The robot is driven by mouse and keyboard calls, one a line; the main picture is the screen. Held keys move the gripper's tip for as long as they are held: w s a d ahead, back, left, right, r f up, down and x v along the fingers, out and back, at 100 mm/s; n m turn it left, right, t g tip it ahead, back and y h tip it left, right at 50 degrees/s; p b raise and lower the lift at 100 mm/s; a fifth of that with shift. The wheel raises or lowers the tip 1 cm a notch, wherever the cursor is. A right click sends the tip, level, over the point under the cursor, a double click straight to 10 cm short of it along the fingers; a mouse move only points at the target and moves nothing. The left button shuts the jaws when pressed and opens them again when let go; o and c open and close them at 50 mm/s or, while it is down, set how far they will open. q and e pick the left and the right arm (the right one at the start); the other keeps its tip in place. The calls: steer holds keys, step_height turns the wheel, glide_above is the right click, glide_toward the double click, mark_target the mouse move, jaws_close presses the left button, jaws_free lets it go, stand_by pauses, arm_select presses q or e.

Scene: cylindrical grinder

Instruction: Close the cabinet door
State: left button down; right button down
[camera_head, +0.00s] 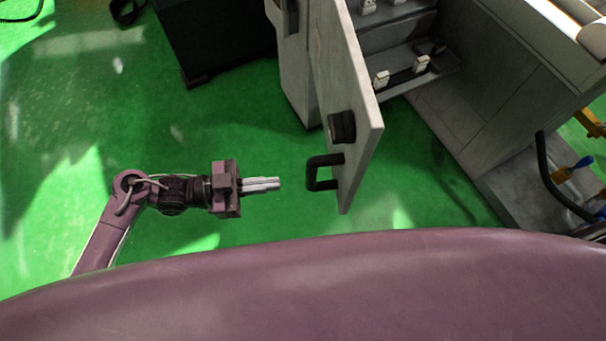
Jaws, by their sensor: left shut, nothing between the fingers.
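The cabinet door (350,90) is a grey panel standing open, swung out from the grey cabinet (395,40) towards me. A black handle (322,172) and a black knob or latch (341,127) stick out from its left face near the free edge. My left gripper (278,184) is shut and empty, pointing right at the handle with a small gap between fingertips and handle in the picture. Whether they are at the same height I cannot tell. My right gripper is not in view.
Inside the cabinet are shelves with small white parts (381,79). A large grey machine body (510,80) and a black hose (552,180) are at the right. A dark box (215,40) stands at the upper left. Green floor (230,120) is clear around my left arm.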

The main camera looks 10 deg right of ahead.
arm_select(q)
steer(key=p, duration=0.2)
glide_toward(348, 175)
steer(key=d, duration=0.5)
steer(key=shift+w+d, duration=0.1)
steer(key=shift+d, duration=0.85)
steer(key=shift+d, duration=0.1)
